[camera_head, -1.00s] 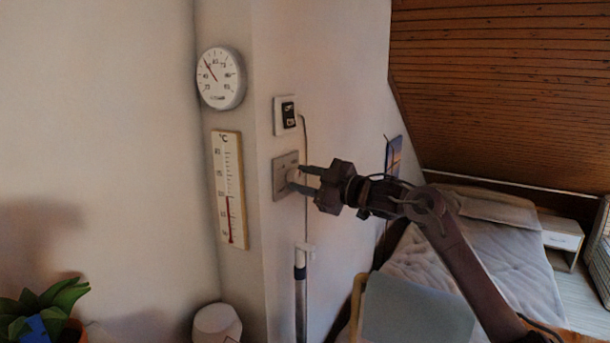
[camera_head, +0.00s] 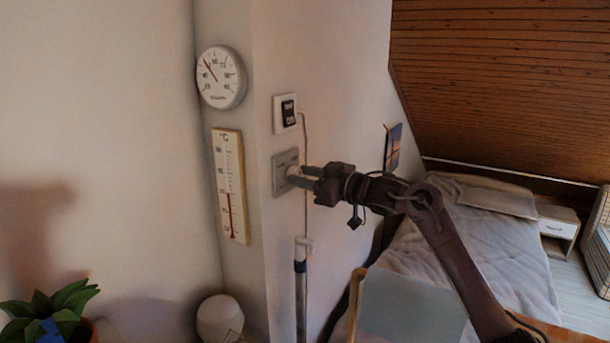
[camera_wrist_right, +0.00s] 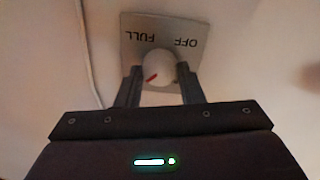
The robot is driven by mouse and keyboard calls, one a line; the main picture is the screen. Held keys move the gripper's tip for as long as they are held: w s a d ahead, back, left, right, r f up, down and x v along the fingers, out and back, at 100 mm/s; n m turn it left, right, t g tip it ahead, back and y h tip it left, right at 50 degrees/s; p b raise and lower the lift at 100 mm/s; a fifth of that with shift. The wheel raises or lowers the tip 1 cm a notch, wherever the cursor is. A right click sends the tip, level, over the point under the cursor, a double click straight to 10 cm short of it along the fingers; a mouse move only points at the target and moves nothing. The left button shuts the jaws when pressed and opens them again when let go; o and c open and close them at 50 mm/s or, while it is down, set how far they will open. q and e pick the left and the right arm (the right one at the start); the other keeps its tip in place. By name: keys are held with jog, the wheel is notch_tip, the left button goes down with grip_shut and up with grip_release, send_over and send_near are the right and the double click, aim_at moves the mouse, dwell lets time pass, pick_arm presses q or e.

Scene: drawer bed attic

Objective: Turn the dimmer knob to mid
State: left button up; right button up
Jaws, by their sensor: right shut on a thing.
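The dimmer plate (camera_head: 281,166) is a grey square on the wall, and it also shows in the right wrist view (camera_wrist_right: 131,28) with the words FULL and OFF upside down. The round white dimmer knob (camera_wrist_right: 158,68) sits on the plate and has a red mark at its lower left in the right wrist view. My right gripper (camera_head: 299,178) is shut on the knob, with one finger on each side (camera_wrist_right: 160,84). In the head view the fingers partly hide the knob. My left gripper is not in view.
Above the plate is a small white wall unit with a dark display (camera_head: 285,113), with a cable beside it. A round dial (camera_head: 221,77) and a thermometer (camera_head: 230,186) hang on the left. A plant (camera_head: 50,305) and a bed (camera_head: 470,250) stand below.

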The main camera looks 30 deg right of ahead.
jog(key=shift+f, duration=0.1)
jog(key=o, duration=1)
jog(key=b+v, duration=0.4)
jog(key=v, duration=0.3)
jog(key=shift+s+d, duration=0.2)
jog(key=shift+s, duration=0.1)
